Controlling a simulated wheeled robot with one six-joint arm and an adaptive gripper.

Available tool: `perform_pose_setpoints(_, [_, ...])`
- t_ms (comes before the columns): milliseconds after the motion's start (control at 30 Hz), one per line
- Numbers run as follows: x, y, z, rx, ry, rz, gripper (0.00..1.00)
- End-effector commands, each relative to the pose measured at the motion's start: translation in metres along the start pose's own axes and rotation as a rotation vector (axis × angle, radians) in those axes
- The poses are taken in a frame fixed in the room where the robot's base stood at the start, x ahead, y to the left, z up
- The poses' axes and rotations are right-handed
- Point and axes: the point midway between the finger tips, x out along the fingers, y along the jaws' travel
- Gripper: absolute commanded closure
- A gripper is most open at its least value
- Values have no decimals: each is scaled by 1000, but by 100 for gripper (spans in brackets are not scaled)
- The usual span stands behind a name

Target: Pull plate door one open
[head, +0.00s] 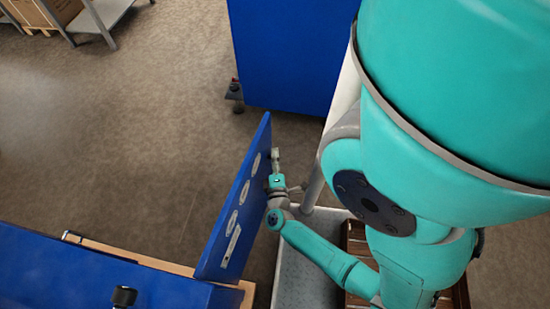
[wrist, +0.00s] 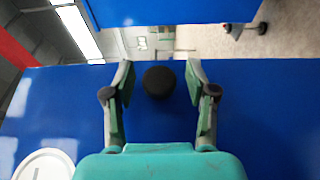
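A blue door panel (head: 224,210) with several pale oval plates and a rectangular label stands swung out from the blue cabinet (head: 90,275) at the lower left. My gripper (head: 277,160) is beside the plated face, near the door's far end. In the wrist view my gripper (wrist: 160,64) is open, with one finger on each side of a round black knob (wrist: 158,82) on the blue door (wrist: 260,110). Gaps show between the knob and both fingers. A white round plate (wrist: 45,165) shows at the lower left. The knob is hard to make out in the head view.
Another blue cabinet (head: 292,50) on casters stands beyond the door. A grey shelf rack (head: 95,18) with boxes is at the upper left. A black knob (head: 124,297) stands on the near cabinet. Open floor (head: 140,130) lies left of the door.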

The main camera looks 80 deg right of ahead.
Motion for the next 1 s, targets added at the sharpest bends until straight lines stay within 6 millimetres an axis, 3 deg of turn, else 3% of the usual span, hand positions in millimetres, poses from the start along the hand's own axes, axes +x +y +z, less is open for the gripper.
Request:
perform_pose_setpoints(267, [-3,1,-1,0,1,2,44])
perform_pose_setpoints(1000, [-51,0,-2,0,5,1,44])
